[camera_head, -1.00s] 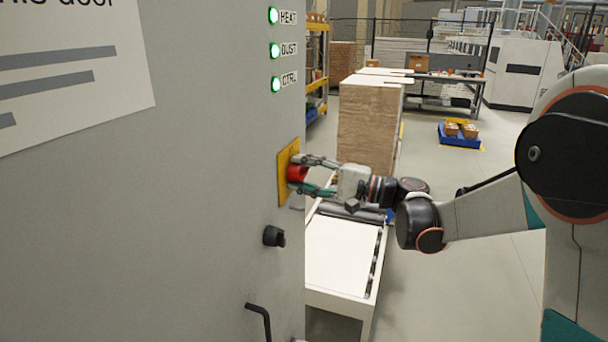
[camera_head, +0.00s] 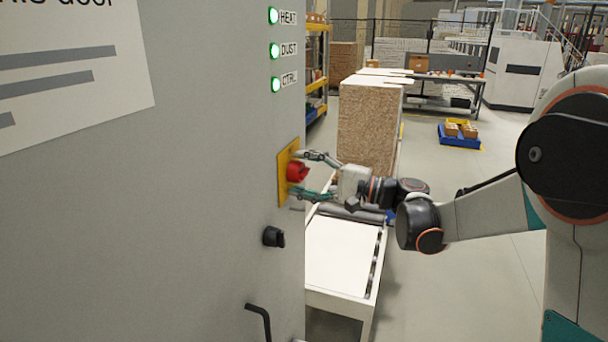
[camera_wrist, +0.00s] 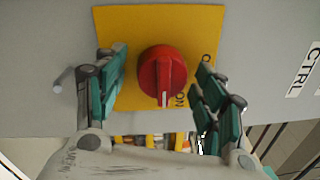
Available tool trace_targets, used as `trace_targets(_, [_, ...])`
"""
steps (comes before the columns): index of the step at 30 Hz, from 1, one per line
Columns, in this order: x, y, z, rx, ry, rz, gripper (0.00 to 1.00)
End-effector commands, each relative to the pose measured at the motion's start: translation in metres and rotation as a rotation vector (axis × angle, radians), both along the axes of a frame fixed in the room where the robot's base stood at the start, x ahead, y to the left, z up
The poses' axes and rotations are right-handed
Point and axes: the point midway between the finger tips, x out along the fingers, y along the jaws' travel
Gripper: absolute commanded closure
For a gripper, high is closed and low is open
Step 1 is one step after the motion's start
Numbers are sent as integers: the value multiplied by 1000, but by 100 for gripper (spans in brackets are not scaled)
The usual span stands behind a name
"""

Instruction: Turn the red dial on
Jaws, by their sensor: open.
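The red dial (camera_head: 296,171) sits on a yellow plate (camera_head: 284,188) on the side of the grey cabinet. In the wrist view the red dial (camera_wrist: 162,76) is round with a raised grip, and its white mark points down toward the partly hidden "ON" lettering on the yellow plate (camera_wrist: 125,22). My gripper (camera_head: 305,176) is at the plate with its fingers spread, one above and one below the dial. In the wrist view my gripper (camera_wrist: 158,90) has a finger on each side of the dial, with gaps between them and it.
Three green lamps (camera_head: 274,50) labelled HEAT, DUST and CTRL are lit on the cabinet (camera_head: 180,200). A black knob (camera_head: 273,237) is below the plate, and a black handle (camera_head: 260,315) lower still. A conveyor table (camera_head: 340,255) stands below my gripper.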

Motion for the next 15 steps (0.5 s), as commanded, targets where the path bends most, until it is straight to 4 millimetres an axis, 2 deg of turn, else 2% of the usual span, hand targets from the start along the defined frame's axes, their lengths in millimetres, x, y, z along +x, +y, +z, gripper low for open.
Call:
trace_targets(4, [-1,-5,0,1,0,-2,36])
trace_targets(7, [-5,-17,-1,1,0,-2,36])
trace_targets(15, [-24,-68,-5,0,0,-4,36])
